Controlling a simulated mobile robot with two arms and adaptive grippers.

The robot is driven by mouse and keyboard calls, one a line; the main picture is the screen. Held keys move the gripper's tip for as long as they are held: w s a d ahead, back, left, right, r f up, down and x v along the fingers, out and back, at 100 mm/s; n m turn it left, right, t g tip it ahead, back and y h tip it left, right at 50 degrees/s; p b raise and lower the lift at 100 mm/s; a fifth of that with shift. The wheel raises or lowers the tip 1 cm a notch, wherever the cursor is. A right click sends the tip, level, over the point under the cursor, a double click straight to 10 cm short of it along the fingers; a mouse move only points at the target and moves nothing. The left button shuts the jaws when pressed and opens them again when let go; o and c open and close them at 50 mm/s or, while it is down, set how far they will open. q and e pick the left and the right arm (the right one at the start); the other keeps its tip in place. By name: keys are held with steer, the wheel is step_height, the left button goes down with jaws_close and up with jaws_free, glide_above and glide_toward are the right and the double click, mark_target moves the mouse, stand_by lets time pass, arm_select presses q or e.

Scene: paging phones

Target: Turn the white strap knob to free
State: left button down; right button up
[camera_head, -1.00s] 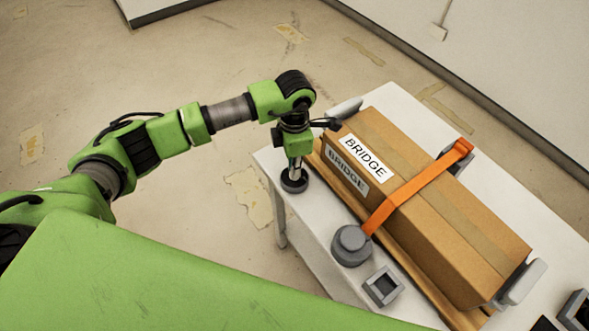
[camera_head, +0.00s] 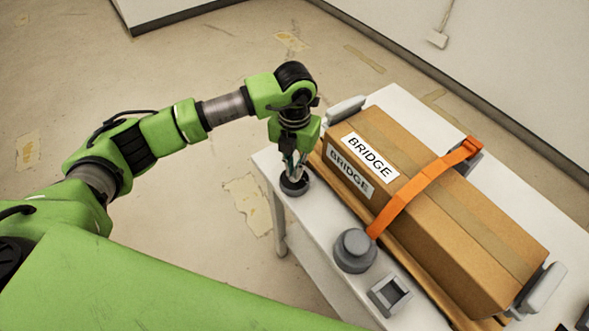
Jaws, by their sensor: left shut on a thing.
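My left gripper (camera_head: 294,163) points down at a dark round knob fitting (camera_head: 296,186) on the table's left corner. Its fingers are shut on this fitting, and they hide its top. I cannot tell whether it has a white part. A grey round knob (camera_head: 354,252) stands at the near table edge, where the orange strap (camera_head: 424,188) comes down. The strap crosses the brown box (camera_head: 455,225) labelled BRIDGE. My right gripper is not in view.
A grey square socket (camera_head: 390,295) sits near the grey knob. Grey end brackets (camera_head: 541,290) flank the box. The white table (camera_head: 400,103) has bare room behind the box. Open floor lies left of the table.

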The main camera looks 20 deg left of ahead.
mark_target(294, 173)
arm_select(q)
steer(key=shift+n+b, duration=0.3)
steer(key=shift+n, duration=0.8)
steer(key=shift+r, duration=0.1)
steer(key=c, duration=2.2)
jaws_free()
steer(key=shift+o, duration=0.2)
step_height(294, 173, up, 12)
